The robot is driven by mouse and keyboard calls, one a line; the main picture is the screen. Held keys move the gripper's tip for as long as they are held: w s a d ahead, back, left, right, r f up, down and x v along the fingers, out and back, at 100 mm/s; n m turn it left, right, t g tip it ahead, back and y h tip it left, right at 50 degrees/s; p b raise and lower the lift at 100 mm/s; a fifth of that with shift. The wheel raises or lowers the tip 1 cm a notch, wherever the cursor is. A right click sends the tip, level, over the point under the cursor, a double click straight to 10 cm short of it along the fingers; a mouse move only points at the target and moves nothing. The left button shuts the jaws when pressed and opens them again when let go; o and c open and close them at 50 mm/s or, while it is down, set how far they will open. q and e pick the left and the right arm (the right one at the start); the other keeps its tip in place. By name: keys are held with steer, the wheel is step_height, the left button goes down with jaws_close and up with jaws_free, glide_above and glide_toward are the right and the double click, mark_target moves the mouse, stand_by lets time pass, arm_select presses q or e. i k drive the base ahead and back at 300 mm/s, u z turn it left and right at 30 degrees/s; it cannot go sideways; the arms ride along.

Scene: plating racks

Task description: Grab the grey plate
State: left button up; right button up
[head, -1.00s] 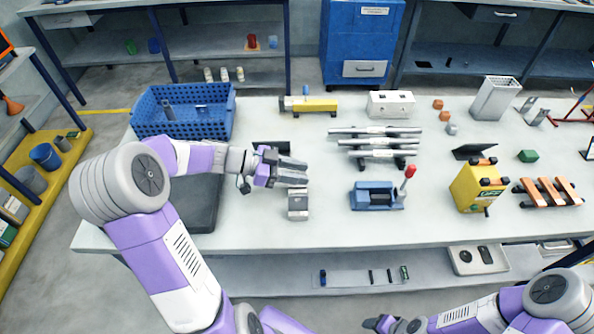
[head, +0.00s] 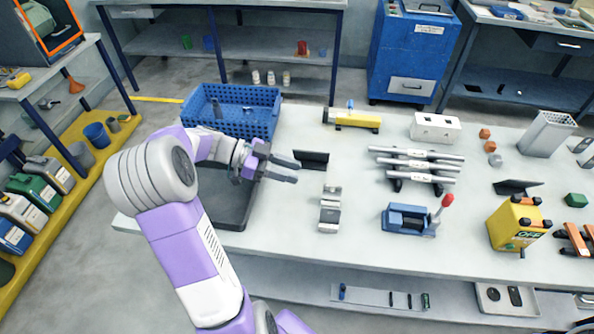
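A small grey metal piece (head: 330,209) lies on the table, right of and nearer than my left gripper; I cannot tell if it is the grey plate or a holder for it. A dark, flat plate-like piece (head: 311,160) stands just right of the fingertips. My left gripper (head: 286,169) is open, with two grey fingers pointing right and nothing seen between them. It appears to hover above the table, apart from both pieces. My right gripper is out of view.
A blue perforated crate (head: 231,94) stands behind my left arm. A dark tray (head: 238,205) lies under that arm. A rack of silver bars (head: 415,152) and a blue device with a red knob (head: 408,219) stand to the right.

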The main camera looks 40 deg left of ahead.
mark_target(330, 218)
steer(key=k, duration=1)
